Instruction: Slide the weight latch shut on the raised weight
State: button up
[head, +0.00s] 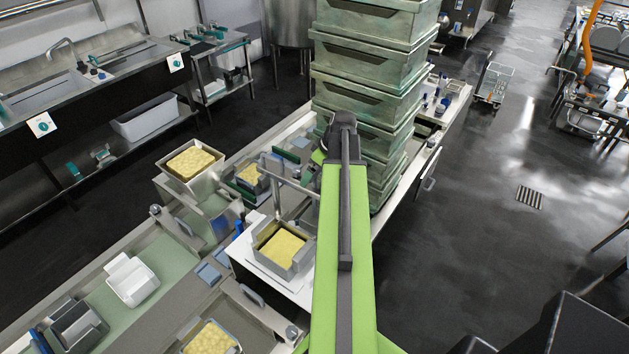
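A press stands on the bench left of my arm, with a grey metal post and crossbar (291,181). Below it, a square metal mould (263,236) holds yellow curd or cheese. I cannot make out the weight latch or the raised weight for certain; they may be hidden by my arm or too small to tell. My green arm reaches forward over the bench to a dark joint close to the stacked crates. My gripper and its fingers are hidden behind the arm, so their distance from the latch does not show.
A tall stack of green crates (363,97) stands right at my arm's far end. More cheese moulds (190,163) and a white tub (132,281) sit on the benches to the left. The dark floor (480,235) to the right is mostly open.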

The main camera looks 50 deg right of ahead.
jog(key=shift+w+f, duration=0.15)
jog(key=shift+f, duration=0.05)
jog(key=c, duration=2)
notch_tip(320, 180, up, 11)
jog(key=p, duration=1.1)
jog(key=shift+w, duration=0.15)
jog(key=o, duration=2)
jog(key=p+v, duration=1.1)
jog(key=v, duration=0.1)
jog(key=shift+s, duration=0.2)
